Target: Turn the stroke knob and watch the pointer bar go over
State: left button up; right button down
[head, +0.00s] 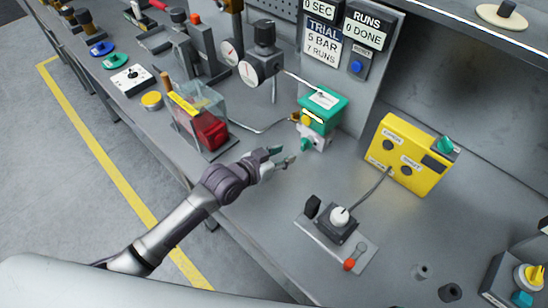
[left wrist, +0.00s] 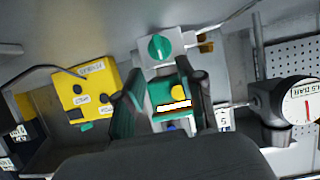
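A teal-topped actuator unit (head: 322,108) stands on the bench at the foot of the grey panel. A green knob (head: 305,145) is at its front; in the left wrist view the green knob (left wrist: 159,47) faces me above the teal body (left wrist: 170,97). A pale bar edged in yellow (left wrist: 174,106) crosses the teal body; I cannot tell if it is the pointer bar. My left gripper (head: 283,156) is open and empty, just left of the green knob and apart from it. Its fingers (left wrist: 167,100) frame the teal body. My right gripper is out of view.
A yellow box (head: 411,155) with a green knob stands to the right. A grey base (head: 335,232) with a white knob and red-tipped lever lies in front. A clear box with a red part (head: 208,128) and gauges (head: 262,68) are left. Bench between gripper and grey base is clear.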

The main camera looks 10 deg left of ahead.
pick_arm(q)
jog(key=shift+v, duration=1.95)
jog(key=s+f, duration=0.1)
jog(key=s, duration=0.1)
jog(key=s+a+f+n+g+y, duration=0.1)
jog(key=s, duration=0.2)
jog(key=s+a+f+g+y, duration=0.1)
jog(key=s, duration=0.2)
jog(key=shift+s+a, duration=0.1)
jog(key=shift+s, duration=0.05)
jog(key=s+a+f+n+g+y, duration=0.1)
jog(key=s+a+n+g+y, duration=0.15)
jog(key=s+a, duration=0.5)
jog(key=s+a+f+n+g+y, duration=0.1)
jog(key=s+a+n+g+y, duration=0.2)
jog(key=s, duration=0.7)
notch_tip(320, 180, down, 29)
jog(key=s+a+m+g+b, duration=0.1)
jog(key=s+m+b, duration=0.1)
jog(key=s+a+f+g+b, duration=0.1)
jog(key=s+a+f, duration=0.2)
jog(key=s+f, duration=1.3)
